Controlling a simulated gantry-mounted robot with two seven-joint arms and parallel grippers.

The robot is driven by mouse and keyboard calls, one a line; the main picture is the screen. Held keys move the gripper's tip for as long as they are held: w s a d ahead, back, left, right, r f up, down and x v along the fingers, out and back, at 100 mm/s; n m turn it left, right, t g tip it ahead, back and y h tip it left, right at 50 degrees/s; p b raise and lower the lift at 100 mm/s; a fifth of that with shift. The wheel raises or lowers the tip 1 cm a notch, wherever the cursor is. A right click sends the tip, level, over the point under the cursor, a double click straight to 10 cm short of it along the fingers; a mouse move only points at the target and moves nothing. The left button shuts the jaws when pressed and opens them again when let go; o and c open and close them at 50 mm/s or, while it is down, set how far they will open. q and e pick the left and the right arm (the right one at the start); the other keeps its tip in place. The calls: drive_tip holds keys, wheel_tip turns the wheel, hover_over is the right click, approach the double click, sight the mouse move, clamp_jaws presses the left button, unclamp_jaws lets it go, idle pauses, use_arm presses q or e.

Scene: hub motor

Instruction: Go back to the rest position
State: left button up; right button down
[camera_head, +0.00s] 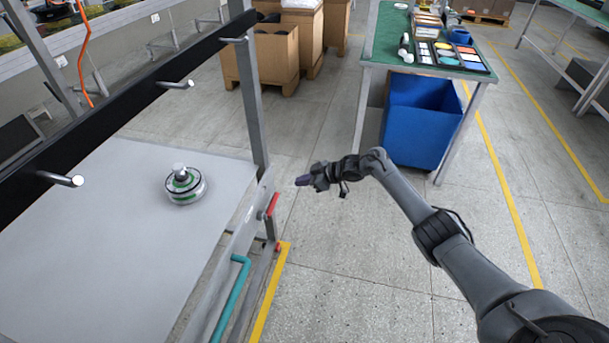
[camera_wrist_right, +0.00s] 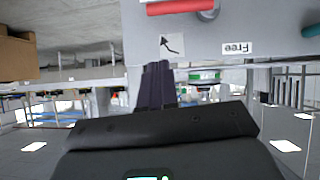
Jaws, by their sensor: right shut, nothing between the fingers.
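My right gripper (camera_head: 302,181) is out over the floor, just right of the workbench's right edge. Its dark fingers are together with nothing between them, and they also show in the right wrist view (camera_wrist_right: 156,85). My right arm reaches in from the lower right. A hub motor (camera_head: 185,185), round with green and silver parts, sits on the light grey workbench top (camera_head: 90,260), apart from my gripper. My left gripper is not in view.
A red handle (camera_head: 272,205) and a teal handle (camera_head: 232,290) are on the bench's right side. A black rail with metal pegs (camera_head: 175,84) spans the bench. A blue bin (camera_head: 420,120) stands under a green table (camera_head: 390,45). Cardboard boxes (camera_head: 277,55) stand behind. Floor between is clear.

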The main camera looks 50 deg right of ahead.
drive_tip(key=shift+s+d+r, duration=0.1)
drive_tip(key=shift+s+r, duration=0.05)
drive_tip(key=shift+s, duration=0.2)
